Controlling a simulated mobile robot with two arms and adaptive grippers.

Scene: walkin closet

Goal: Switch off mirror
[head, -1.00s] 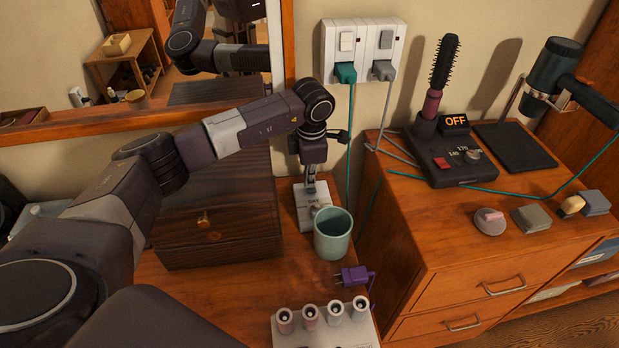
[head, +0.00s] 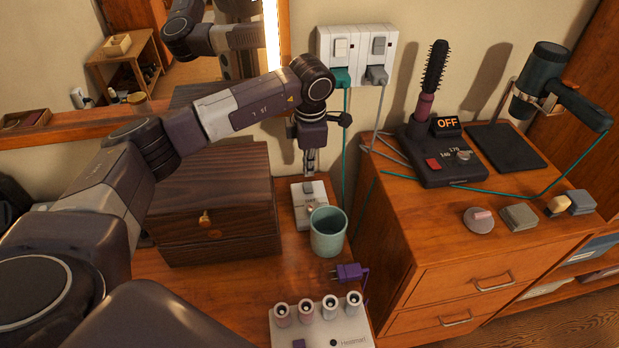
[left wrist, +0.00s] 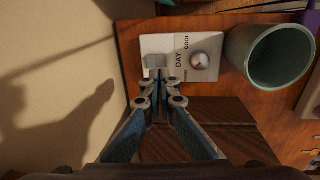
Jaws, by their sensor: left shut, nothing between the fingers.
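The mirror (head: 215,75) hangs on the wall at the upper left, with a bright lit strip along its right edge. A white control box (head: 299,211) with a switch and a dial lies on the wooden top below it. In the left wrist view the box (left wrist: 183,76) shows a grey rocker switch (left wrist: 155,61), a round dial (left wrist: 200,61) and the words DAY and COOL. My left gripper (head: 309,172) points down over the switch end, shut and empty. Its fingertips (left wrist: 162,76) are close to the switch; contact cannot be told. My right gripper is out of view.
A green cup (head: 328,238) stands close beside the box. A dark wooden chest (head: 220,220) is to its left. A purple plug (head: 348,272) and a white holder (head: 338,334) are in front. Wall sockets (head: 354,65) with cords are behind, and a hairbrush station (head: 445,165) stands right.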

